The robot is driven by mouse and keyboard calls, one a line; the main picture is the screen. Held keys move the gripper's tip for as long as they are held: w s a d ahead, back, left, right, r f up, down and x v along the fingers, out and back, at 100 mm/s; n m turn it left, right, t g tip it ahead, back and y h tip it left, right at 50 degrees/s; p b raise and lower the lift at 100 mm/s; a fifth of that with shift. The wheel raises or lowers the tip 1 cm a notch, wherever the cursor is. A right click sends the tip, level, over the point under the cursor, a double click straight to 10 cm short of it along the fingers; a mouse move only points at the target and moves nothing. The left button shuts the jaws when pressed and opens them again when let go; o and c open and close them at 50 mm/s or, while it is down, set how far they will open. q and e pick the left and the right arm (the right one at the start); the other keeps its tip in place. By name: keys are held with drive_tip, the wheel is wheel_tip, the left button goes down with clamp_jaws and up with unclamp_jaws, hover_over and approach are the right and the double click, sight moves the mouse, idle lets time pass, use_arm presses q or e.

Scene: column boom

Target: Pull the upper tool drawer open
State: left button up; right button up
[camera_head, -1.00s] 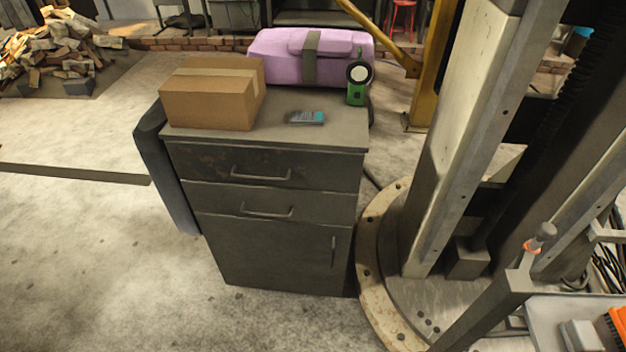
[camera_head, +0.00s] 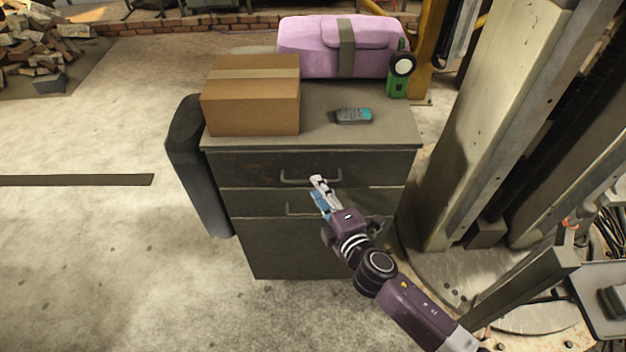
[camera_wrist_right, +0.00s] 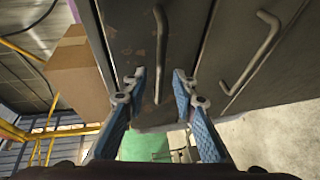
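The upper tool drawer (camera_head: 245,165) is the top front of the dark grey cabinet and looks flush with it. Its bar handle (camera_head: 298,181) also shows in the right wrist view (camera_wrist_right: 162,45). My right gripper (camera_head: 321,188) is at the right part of this handle and hides some of it. In the right wrist view its two blue-padded fingers (camera_wrist_right: 157,84) are apart, with the handle's end between them in the picture. I cannot tell whether they touch it. My left gripper is not in view.
The lower drawer's handle (camera_head: 298,210) lies just below; my right arm partly covers it. On the cabinet top (camera_head: 320,129) stand a cardboard box (camera_head: 250,105), a phone-like device (camera_head: 353,116), a purple case (camera_head: 310,45) and a green tool (camera_head: 398,80). A column (camera_head: 490,120) stands close right.

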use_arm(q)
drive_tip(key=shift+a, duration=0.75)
use_arm(e)
drive_tip(key=shift+x, duration=2.05)
drive_tip(key=shift+c, duration=0.2)
clamp_jaws()
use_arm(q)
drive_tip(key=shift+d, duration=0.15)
use_arm(e)
drive_tip(key=shift+f, duration=0.1)
